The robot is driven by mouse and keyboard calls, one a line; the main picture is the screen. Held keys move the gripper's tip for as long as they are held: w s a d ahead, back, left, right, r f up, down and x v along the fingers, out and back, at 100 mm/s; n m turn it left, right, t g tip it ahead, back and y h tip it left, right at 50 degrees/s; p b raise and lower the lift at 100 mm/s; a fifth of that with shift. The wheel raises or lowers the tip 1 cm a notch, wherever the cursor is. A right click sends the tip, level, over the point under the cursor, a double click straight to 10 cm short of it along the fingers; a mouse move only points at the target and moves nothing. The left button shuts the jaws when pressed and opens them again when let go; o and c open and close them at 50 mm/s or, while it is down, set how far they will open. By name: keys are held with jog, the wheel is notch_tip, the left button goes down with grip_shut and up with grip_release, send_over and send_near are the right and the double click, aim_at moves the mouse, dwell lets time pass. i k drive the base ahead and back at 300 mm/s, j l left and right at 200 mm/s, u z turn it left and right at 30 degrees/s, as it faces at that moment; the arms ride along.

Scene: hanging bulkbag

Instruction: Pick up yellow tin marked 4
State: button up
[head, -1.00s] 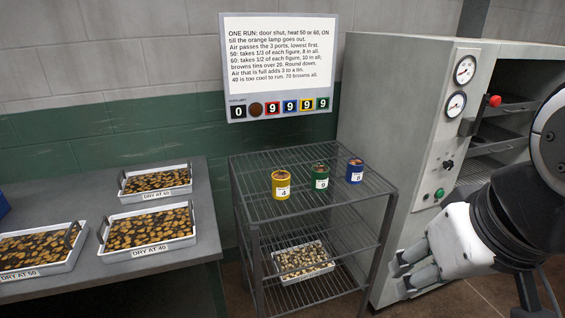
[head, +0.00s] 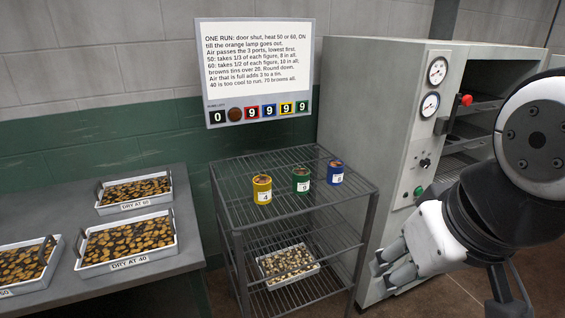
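The yellow tin marked 4 (head: 262,189) stands upright on the top shelf of the wire rack (head: 347,194), leftmost of three tins. The green tin marked 9 (head: 301,180) stands to its right. The blue tin (head: 335,172) is farther right and back; its label is too small to read surely. My gripper (head: 388,277) is at the lower right, in front of the cabinet and right of the rack, apart from the tins. Its fingers point left and down; whether they are spread or closed is unclear. I see nothing held in it.
A grey table (head: 190,258) at left holds trays of slices, one marked DRY AT 40 (head: 128,264). A white tray (head: 288,265) sits on a lower rack shelf. The open drying cabinet (head: 388,120) stands at right. A notice board (head: 260,70) hangs behind.

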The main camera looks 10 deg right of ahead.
aim_at(262, 182)
jog(key=i+j+z, duration=0.1)
jog(key=i+j, duration=0.8)
